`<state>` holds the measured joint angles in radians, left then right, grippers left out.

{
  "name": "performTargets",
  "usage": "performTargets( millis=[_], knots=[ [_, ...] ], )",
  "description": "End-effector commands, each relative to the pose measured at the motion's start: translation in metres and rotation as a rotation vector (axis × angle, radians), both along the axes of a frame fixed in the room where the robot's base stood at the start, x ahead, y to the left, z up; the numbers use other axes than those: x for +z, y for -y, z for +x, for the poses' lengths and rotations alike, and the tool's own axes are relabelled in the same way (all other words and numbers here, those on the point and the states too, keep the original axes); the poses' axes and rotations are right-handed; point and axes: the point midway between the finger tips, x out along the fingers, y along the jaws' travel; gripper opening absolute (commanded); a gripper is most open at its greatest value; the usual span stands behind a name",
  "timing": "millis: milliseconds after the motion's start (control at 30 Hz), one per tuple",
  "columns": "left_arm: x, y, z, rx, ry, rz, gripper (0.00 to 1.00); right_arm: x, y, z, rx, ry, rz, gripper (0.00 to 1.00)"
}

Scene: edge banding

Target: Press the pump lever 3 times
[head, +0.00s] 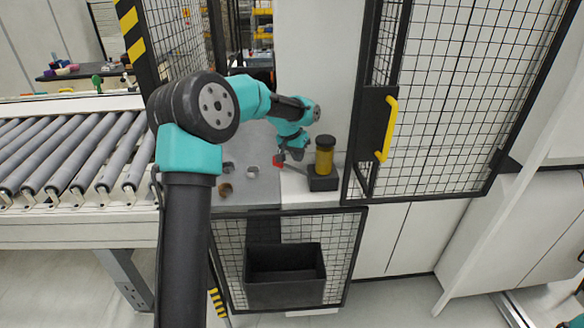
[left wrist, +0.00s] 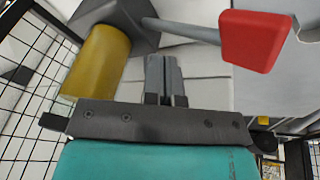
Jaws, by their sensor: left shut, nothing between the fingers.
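The pump stands on the ledge at the end of the grey worktop, with a yellow cylinder (head: 325,158) on a dark base (head: 322,183). Its lever sticks out to the left and ends in a red handle (head: 278,161). In the left wrist view the yellow cylinder (left wrist: 98,62) is at upper left and the red handle (left wrist: 255,40) at upper right, joined to the dark body by a grey rod (left wrist: 183,30). My left gripper (left wrist: 165,62) is shut and empty, its fingertips between cylinder and handle in that picture. In the head view my left gripper (head: 285,155) is close by the handle; contact cannot be told.
Small round parts (head: 225,188) lie on the worktop left of the pump. A mesh door with a yellow handle (head: 387,130) stands right of the pump. A roller conveyor (head: 75,155) is at left. A black bin (head: 285,275) sits below, behind mesh.

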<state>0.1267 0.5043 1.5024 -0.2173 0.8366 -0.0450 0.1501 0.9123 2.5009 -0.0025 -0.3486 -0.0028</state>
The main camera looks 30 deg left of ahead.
Motion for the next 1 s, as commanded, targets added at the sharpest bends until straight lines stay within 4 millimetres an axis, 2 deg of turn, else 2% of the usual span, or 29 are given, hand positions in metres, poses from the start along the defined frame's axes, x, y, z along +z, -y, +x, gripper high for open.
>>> performTargets(
  millis=[533,1000],
  knots=[
    [0.037,0.016,0.012,-0.001,0.002,0.0,0.0,0.0,0.0,0.0,0.0,0.0,0.0,0.43],
    [0.039,0.017,0.013,0.0,0.001,0.0,0.0,0.0,0.0,0.0,0.0,0.0,0.0,0.43]
  ],
)
